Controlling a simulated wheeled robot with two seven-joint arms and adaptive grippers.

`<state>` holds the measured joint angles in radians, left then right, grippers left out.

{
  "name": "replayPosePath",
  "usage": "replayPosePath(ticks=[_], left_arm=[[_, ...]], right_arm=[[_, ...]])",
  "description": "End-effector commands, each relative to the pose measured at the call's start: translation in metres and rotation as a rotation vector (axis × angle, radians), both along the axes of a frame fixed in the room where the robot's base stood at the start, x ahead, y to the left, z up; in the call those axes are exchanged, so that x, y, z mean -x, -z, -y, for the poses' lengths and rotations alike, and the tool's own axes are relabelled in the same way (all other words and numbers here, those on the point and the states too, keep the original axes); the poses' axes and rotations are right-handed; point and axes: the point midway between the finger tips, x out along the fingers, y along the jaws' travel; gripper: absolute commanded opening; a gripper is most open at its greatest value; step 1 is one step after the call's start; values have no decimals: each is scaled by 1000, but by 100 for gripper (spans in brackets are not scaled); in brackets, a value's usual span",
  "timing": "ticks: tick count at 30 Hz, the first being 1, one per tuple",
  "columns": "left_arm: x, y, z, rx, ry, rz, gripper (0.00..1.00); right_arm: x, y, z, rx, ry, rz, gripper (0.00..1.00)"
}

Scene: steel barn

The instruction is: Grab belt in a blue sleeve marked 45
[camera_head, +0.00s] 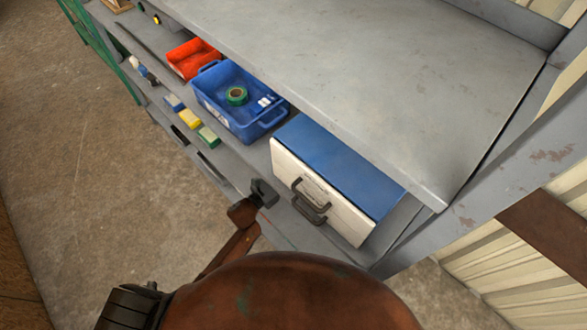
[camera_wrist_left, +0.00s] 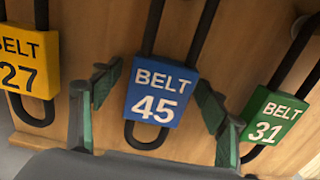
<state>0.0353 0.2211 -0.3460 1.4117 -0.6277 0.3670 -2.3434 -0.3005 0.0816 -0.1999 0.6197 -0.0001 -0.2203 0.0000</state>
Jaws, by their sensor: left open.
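In the left wrist view, a black belt (camera_wrist_left: 147,141) in a blue sleeve marked "BELT 45" (camera_wrist_left: 158,94) hangs against a wooden board. My left gripper (camera_wrist_left: 156,86) is open, with one green-padded finger on each side of the blue sleeve.
A yellow-sleeved belt marked 27 (camera_wrist_left: 31,65) hangs to the left, and a green-sleeved belt marked 31 (camera_wrist_left: 271,116) to the right, close to the fingers. The head view shows a grey bench (camera_head: 370,70) with a blue bin (camera_head: 226,119) and a white-fronted drawer box (camera_head: 348,215) below.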

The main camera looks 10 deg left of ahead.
Motion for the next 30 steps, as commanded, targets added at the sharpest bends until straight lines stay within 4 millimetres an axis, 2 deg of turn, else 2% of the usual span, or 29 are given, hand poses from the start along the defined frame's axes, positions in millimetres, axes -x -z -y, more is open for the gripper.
replayPosePath(ticks=[2, 22, 30], left_arm=[[0, 0, 0, 0, 0, 0, 67], [0, 0, 0, 1, 0, -1, 21], [0, -1, 0, 1, 0, 1, 20]], right_arm=[[0, 0, 0, 0, 0, 0, 0], [-1, 0, -1, -1, 0, 1, 0], [-1, 0, -3, -3, 1, 2, 0]])
